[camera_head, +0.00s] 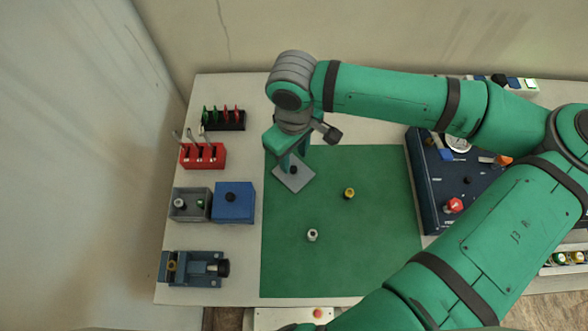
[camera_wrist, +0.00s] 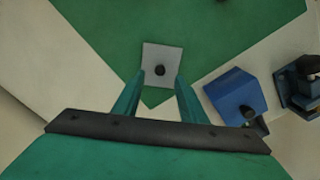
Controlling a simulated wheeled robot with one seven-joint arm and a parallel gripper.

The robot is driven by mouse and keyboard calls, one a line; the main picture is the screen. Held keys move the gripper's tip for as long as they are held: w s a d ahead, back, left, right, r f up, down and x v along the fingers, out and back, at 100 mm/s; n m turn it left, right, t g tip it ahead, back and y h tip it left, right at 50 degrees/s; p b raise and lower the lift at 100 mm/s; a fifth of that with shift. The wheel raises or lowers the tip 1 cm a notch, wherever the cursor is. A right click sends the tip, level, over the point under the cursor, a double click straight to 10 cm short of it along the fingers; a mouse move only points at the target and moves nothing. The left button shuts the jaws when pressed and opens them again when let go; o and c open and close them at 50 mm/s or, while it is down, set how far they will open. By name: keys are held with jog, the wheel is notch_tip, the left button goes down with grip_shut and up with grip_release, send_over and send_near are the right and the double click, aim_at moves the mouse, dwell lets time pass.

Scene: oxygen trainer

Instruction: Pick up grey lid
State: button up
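The grey lid (camera_head: 294,181) is a flat square plate with a dark round knob at its centre. It lies at the upper left of the green mat (camera_head: 372,255). In the wrist view the grey lid (camera_wrist: 161,55) is ahead of my gripper, with its dark knob roughly in line with the gap between the fingers. My gripper (camera_wrist: 160,80) is open, its two green fingers apart with nothing between them. In the head view my gripper (camera_head: 290,163) is right at the lid and partly covers its far side. Whether the fingers touch the lid cannot be told.
A blue lidded box (camera_head: 233,203) and an open grey box (camera_head: 190,204) stand left of the mat. A red rack (camera_head: 203,156), a black rack (camera_head: 223,120) and a blue vise (camera_head: 193,268) line the left. Two small fittings stand on the mat. A blue panel (camera_head: 432,195) is right.

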aim_at(293, 169)
jog(key=shift+f, duration=2.7)
grip_shut()
